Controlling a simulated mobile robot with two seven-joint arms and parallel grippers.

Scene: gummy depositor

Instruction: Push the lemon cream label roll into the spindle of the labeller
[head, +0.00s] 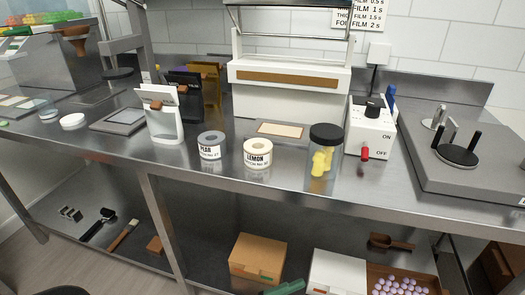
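The lemon cream label roll (258,154) is a cream roll with a dark hole in its top and a printed band reading LEMON. It stands upright on the steel counter. A grey label roll (212,146) with a partly readable band stands just left of it. I cannot tell for sure which device is the labeller. At the right, a grey slab (425,165) carries a black disc (456,155) with black posts. Neither of my grippers is in view.
A black-lidded jar (323,158) of yellow pieces stands right of the lemon roll. A white control box (370,128) with a red lever is behind it. A large white machine (289,92) stands behind the rolls. The counter's front strip (190,172) is clear. Boxes (258,258) lie below.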

